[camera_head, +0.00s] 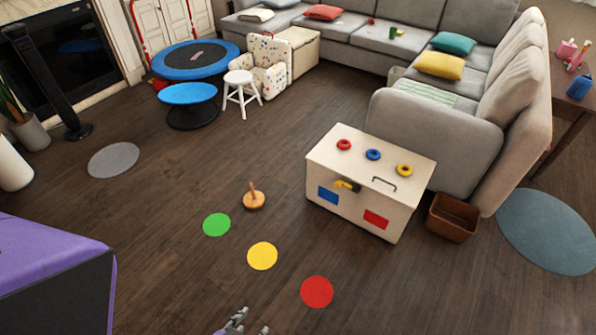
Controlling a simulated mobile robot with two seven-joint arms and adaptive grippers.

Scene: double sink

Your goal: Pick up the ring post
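The ring post (254,198) is a round wooden base with a short upright peg. It stands on the dark wood floor near the middle of the view, just above a green floor disc, with no rings on it. My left gripper (249,323) shows only at the bottom edge, well below the post in the picture and apart from it. Its fingertips look spread with nothing between them; the rest is cut off by the frame. My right gripper is not in view.
Green (217,224), yellow (262,256) and red (317,292) discs lie on the floor. A white chest (330,160) right of the post carries red, blue and yellow rings. A brown bin (452,218) and grey sofa (430,130) stand beyond. Floor around the post is clear.

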